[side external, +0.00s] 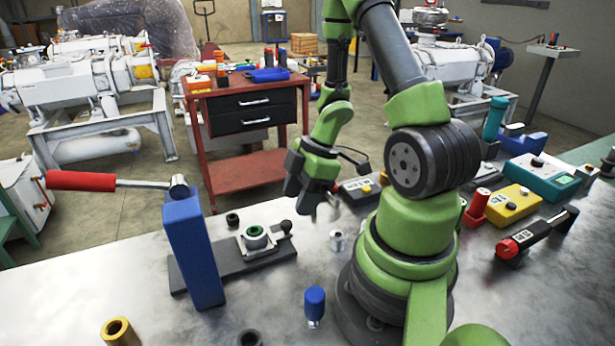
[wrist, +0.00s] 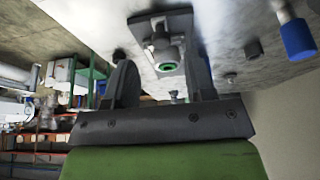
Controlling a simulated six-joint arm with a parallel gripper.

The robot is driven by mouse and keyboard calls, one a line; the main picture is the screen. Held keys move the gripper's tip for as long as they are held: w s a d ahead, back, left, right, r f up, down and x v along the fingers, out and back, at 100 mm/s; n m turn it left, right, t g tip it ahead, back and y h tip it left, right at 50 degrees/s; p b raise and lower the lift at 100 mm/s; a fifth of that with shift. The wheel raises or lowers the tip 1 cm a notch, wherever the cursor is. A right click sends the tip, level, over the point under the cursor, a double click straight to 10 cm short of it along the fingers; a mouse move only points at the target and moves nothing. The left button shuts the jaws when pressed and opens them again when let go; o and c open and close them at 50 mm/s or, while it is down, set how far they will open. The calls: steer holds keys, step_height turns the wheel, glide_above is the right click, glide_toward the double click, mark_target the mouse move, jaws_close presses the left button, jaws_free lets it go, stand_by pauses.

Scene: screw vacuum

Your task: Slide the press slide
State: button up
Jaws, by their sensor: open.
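The press has a blue column (side external: 192,250) with a red-handled lever (side external: 82,181) and stands on a dark base rail (side external: 228,262). The press slide (side external: 257,245) is a small metal block on the rail's right part, with a green-lined ring in it and a dark knob (side external: 286,228) at its right end. The slide also shows in the wrist view (wrist: 164,52), between and beyond my fingers. My gripper (side external: 318,208) is open and empty, above the table to the right of the slide and apart from it.
A blue-capped part (side external: 315,304) and a small metal cylinder (side external: 338,241) stand on the table near my base. A brass bushing (side external: 119,331) and dark rings (side external: 249,338) sit at the front. A yellow box (side external: 514,204) and other tools lie at right. The table left of the press is clear.

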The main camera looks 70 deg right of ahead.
steer(key=shift+v, duration=2.1)
steer(key=w+r+m+t+h, duration=0.2)
steer(key=r+m+h, duration=0.2)
steer(key=r, duration=0.3)
steer(key=w+r+m+t+h, duration=0.2)
steer(key=w+r+m+h, duration=0.15)
steer(key=r, duration=0.45)
steer(key=s+a+r+m+y, duration=0.2)
steer(key=s+a+y, duration=0.1)
steer(key=a, duration=0.4)
steer(key=s+a+r+m+y, duration=0.2)
steer(key=s+a+m+y, duration=0.1)
steer(key=s+a, duration=0.3)
steer(key=shift+s+a+r, duration=0.15)
steer(key=shift+s+a, duration=0.1)
steer(key=shift+a, duration=0.4)
steer(key=shift+m, duration=0.25)
